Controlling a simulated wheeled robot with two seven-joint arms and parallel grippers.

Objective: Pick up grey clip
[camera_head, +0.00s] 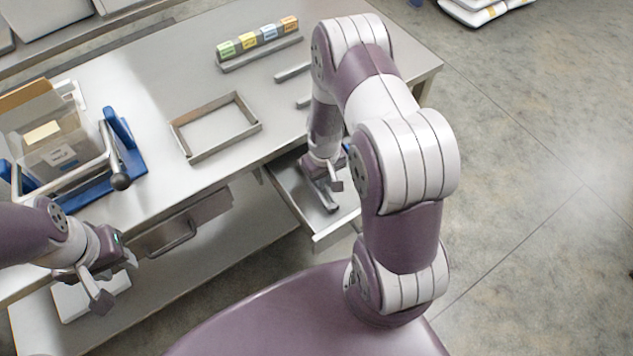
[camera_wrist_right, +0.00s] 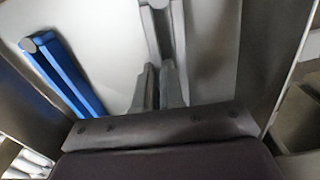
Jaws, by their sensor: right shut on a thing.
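My right gripper (camera_head: 328,180) is down inside the open drawer (camera_head: 318,238). In the right wrist view its fingers (camera_wrist_right: 160,82) are shut on the grey clip (camera_wrist_right: 161,32), a long grey bar with a rounded end. The clip also shows in the head view (camera_head: 327,201), low in the drawer; I cannot tell whether it still touches the drawer floor. A blue clip (camera_wrist_right: 65,75) lies apart, to the left in the wrist view. My left gripper (camera_head: 117,281) is open and empty in front of the bench, at lower left.
The bench (camera_head: 180,80) holds an empty rectangular tray frame (camera_head: 217,127), a rack of coloured blocks (camera_head: 258,42), and a clear hopper box (camera_head: 50,140) on a blue-sided stand (camera_head: 122,140). A closed drawer (camera_head: 180,225) is left of the open one. Drawer walls stand close around my right gripper.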

